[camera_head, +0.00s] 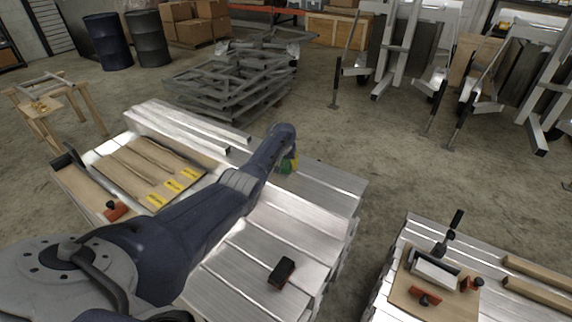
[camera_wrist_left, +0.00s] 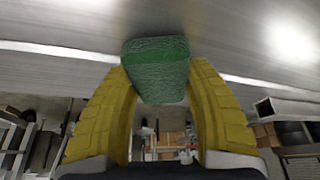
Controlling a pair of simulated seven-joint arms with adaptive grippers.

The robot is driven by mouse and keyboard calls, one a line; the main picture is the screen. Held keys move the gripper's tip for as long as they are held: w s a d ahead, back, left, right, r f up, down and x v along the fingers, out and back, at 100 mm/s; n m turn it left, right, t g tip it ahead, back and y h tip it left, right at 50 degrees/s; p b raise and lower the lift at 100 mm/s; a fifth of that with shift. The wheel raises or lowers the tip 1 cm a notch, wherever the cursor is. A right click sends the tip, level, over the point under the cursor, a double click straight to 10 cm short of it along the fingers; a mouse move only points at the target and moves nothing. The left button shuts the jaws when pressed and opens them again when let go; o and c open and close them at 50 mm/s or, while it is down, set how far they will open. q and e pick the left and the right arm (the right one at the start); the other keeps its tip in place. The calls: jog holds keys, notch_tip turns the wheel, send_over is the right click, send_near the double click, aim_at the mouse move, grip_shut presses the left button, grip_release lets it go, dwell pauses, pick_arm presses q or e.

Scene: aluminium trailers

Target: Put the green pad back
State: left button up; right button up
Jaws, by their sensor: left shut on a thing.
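My left gripper (camera_head: 292,160) is out over the bright aluminium planks (camera_head: 300,225), at the end of my arm that crosses the head view from the lower left. In the left wrist view its two yellow fingers (camera_wrist_left: 162,100) are shut on the green pad (camera_wrist_left: 157,66), a dark green textured block gripped between the fingertips. The pad's far side lies against or very near the metal surface; I cannot tell if it touches. In the head view the green pad (camera_head: 284,166) shows only as a small patch beside the gripper. My right gripper is not in view.
A black and red block (camera_head: 282,272) lies on the near planks. Left is a wooden tray with boards (camera_head: 150,170) and a red tool (camera_head: 115,210). A second plank stack at right carries a board with red-handled tools (camera_head: 425,297). Floor separates the stacks.

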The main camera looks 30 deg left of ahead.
pick_arm(q)
jog(key=o, duration=1)
jog(key=shift+f, duration=0.1)
jog(key=shift+s+d+r, duration=0.1)
jog(key=shift+r, duration=0.35)
jog(key=shift+v, duration=5.65)
jog(key=shift+s, duration=0.1)
